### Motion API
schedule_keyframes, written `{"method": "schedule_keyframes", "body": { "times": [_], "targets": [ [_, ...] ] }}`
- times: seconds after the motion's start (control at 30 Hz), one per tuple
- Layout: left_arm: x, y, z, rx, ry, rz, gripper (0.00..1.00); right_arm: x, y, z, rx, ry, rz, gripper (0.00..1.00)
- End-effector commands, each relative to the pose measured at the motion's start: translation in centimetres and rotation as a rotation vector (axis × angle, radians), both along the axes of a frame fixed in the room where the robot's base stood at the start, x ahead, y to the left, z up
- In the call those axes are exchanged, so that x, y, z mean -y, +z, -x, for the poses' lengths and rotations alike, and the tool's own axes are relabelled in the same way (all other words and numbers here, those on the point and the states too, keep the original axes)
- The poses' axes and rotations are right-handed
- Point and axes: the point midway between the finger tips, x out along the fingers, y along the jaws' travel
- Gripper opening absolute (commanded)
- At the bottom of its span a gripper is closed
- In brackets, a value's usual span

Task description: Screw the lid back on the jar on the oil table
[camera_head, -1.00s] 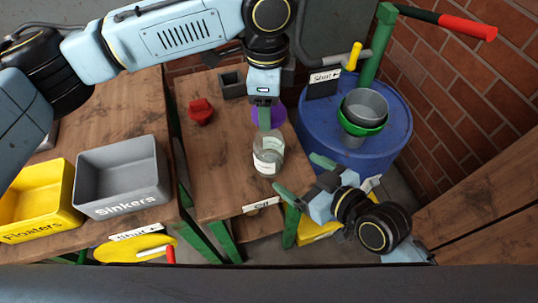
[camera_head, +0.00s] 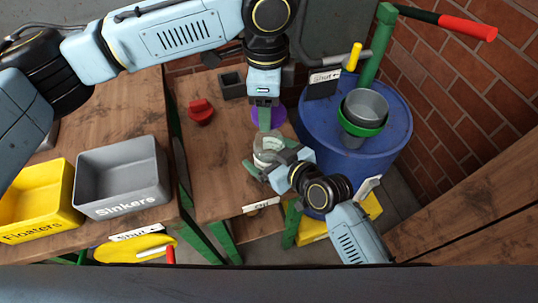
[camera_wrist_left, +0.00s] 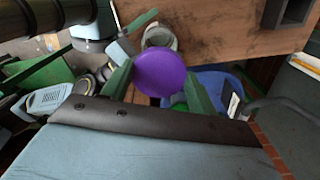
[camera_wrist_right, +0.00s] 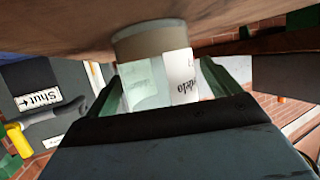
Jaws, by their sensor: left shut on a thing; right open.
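The glass jar (camera_head: 268,146) with a white label stands upright on the wooden oil table (camera_head: 225,185). It also shows in the right wrist view (camera_wrist_right: 160,75), between the fingers of my right gripper (camera_wrist_right: 165,88). That gripper (camera_head: 264,168) is open around the jar at its near side; contact cannot be told. My left gripper (camera_wrist_left: 160,80) is shut on the round purple lid (camera_wrist_left: 160,72). In the head view the lid (camera_head: 277,114) is partly hidden by the left fingers, behind the jar and apart from it.
A red object (camera_head: 200,110) and a dark square holder (camera_head: 231,84) sit at the table's back. A blue barrel (camera_head: 320,125) stands right, with a grey and green funnel (camera_head: 364,112) on it. Grey (camera_head: 120,180) and yellow (camera_head: 35,198) bins are left.

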Motion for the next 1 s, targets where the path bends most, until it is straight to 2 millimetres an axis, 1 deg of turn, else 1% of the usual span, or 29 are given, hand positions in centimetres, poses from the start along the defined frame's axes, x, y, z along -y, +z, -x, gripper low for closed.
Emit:
{"method": "schedule_keyframes", "body": {
  "times": [0.13,0.63,0.77,0.87,1.0],
  "targets": [
    [0.0,0.0,0.0,0.000,0.000,0.000,0.38,0.0,0.0,0.0,0.000,0.000,0.000,0.89],
    [0.0,0.0,0.0,0.000,0.000,0.000,0.38,0.0,0.0,0.0,0.000,0.000,0.000,0.23],
    [0.0,-0.3,0.0,-0.001,0.000,0.000,0.38,0.0,0.0,0.0,0.000,0.000,0.000,0.22],
    [0.0,-1.4,0.1,-0.003,0.001,0.000,0.38,0.0,0.0,0.0,0.000,0.000,0.000,0.22],
    [0.0,-3.5,0.1,-0.004,0.002,0.003,0.38,0.1,0.0,0.0,0.000,0.000,0.000,0.22]
  ]
}}
